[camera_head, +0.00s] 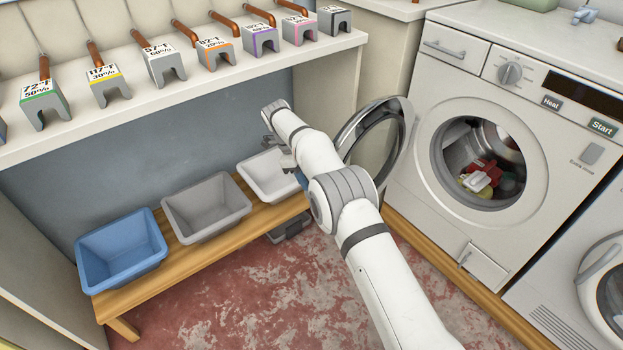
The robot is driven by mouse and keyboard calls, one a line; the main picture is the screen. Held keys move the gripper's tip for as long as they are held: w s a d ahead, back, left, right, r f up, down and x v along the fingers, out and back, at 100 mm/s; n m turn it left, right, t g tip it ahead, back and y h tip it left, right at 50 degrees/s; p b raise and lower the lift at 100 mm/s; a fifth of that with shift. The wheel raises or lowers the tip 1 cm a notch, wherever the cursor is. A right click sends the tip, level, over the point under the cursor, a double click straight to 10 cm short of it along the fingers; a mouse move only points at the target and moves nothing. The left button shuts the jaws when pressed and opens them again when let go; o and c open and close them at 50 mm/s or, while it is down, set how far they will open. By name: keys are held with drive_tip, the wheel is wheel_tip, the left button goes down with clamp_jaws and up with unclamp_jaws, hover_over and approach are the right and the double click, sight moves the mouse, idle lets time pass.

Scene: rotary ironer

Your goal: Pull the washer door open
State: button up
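The washer (440,75) stands at the right with its round opening uncovered. Laundry (482,176) in red, white and green shows inside the drum. The washer door (402,135), a grey ring with glass, stands swung wide open to the left of the opening. My white arm reaches up from the bottom and covers part of the door's left side. My gripper (283,156) is at the arm's far end, left of the door and apart from it, above the white bin. It is small and partly hidden by my arm, so its fingers are unclear.
A wooden bench (205,250) holds a blue bin (122,252), a grey bin (206,207) and a white bin (270,175). A shelf (235,75) above carries several labelled grey blocks. A second machine (605,285) stands at lower right. Red, worn floor is open in front.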

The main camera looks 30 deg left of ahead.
drive_tip(key=shift+s+a+r, duration=0.1)
drive_tip(key=shift+s, duration=0.05)
wheel_tip(320, 180, up, 10)
drive_tip(key=p, duration=0.2)
drive_tip(key=shift+p, duration=0.35)
idle(0.4)
